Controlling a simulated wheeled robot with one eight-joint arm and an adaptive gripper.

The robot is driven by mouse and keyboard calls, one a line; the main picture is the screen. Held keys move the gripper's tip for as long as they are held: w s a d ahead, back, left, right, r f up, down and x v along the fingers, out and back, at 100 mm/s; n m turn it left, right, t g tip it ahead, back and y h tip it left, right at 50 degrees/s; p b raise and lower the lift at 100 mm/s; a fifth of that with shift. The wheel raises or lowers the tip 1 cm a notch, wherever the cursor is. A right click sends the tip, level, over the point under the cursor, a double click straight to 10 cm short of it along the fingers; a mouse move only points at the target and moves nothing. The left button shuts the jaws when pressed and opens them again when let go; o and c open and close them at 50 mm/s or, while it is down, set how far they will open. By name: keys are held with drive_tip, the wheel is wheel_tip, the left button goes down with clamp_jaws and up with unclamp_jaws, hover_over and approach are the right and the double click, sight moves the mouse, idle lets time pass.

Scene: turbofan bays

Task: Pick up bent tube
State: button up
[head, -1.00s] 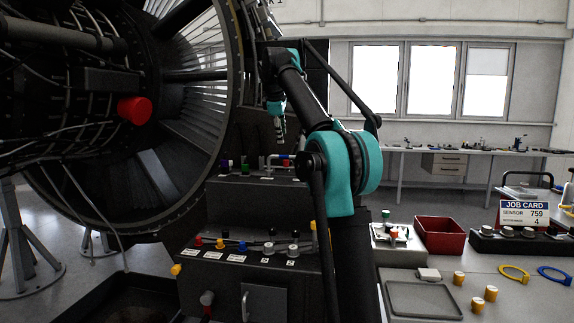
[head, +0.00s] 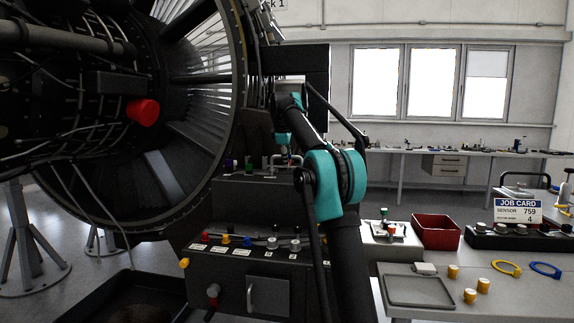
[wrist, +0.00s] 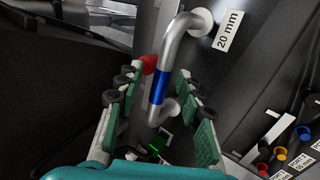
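The bent tube (wrist: 172,62) is a silver pipe with a blue band. In the wrist view it runs from a round pale end beside a "20 mm" label down to a lower bend. It also shows at the top of the dark stand in the head view (head: 280,160). My gripper (wrist: 159,82) is open, with its green-padded fingers on either side of the tube's blue-banded part. Gaps show between the pads and the tube. In the head view my gripper is small and hard to make out above the stand.
The dark stepped stand (head: 235,262) carries coloured knobs and labels. A large engine (head: 195,120) with a red cap (head: 142,112) is close on the left. A bench at right holds a red bin (head: 436,232), a grey tray (head: 418,291) and a job card (head: 518,210).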

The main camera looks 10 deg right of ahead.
clamp_jaws()
drive_tip(key=shift+r, duration=0.1)
idle(0.4)
